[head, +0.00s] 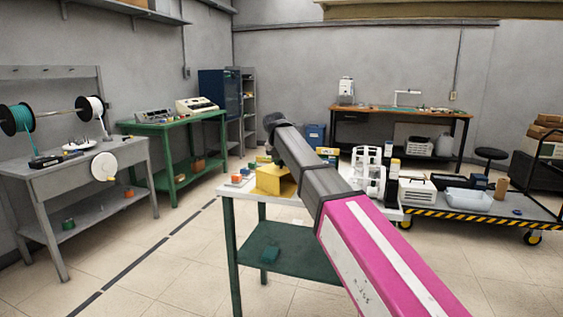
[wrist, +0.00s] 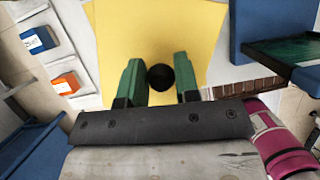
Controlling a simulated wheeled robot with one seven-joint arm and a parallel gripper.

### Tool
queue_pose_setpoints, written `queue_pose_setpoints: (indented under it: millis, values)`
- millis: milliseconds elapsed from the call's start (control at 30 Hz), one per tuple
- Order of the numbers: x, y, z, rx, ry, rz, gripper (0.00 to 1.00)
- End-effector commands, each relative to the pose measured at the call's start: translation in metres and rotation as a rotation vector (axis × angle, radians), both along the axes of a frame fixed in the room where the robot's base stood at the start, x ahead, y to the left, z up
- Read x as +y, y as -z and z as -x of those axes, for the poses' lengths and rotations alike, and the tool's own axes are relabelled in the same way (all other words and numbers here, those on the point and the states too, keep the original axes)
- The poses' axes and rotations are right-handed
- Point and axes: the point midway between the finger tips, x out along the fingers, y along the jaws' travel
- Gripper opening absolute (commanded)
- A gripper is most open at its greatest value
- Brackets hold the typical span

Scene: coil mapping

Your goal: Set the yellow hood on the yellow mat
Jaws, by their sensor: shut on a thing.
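The yellow hood (head: 273,180) is at the left end of a light-topped table in the head view, partly behind my arm. In the wrist view the yellow hood (wrist: 155,30) fills the top middle, with a round black knob (wrist: 160,78) on it. My gripper (wrist: 160,70) has its green fingers on either side of the knob and is shut on it. I cannot tell whether the hood rests on the surface or hangs just above it. I cannot make out the yellow mat apart from the hood.
The table (head: 228,191) has a dark green lower shelf. Small blue (wrist: 37,40) and orange (wrist: 66,84) boxes lie left of the hood in the wrist view. A white rack (head: 368,165) stands on the right. A blue panel (wrist: 265,25) is close on the right.

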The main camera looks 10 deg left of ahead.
Motion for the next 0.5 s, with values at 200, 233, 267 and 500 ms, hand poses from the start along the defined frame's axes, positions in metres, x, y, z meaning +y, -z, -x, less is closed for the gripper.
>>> queue_pose_setpoints:
  millis: [200, 233, 267, 500]
  values:
    - [0.0, 0.0008, 0.0001, 0.0, 0.0, 0.0, 0.55]
    - [-0.0001, 0.0009, 0.0001, 0.0, 0.0, 0.0, 0.55]
    - [-0.0001, 0.0009, 0.0001, 0.0, 0.0, 0.0, 0.55]
    - [0.0003, -0.0043, 0.0014, 0.0, 0.0, 0.0, 0.55]
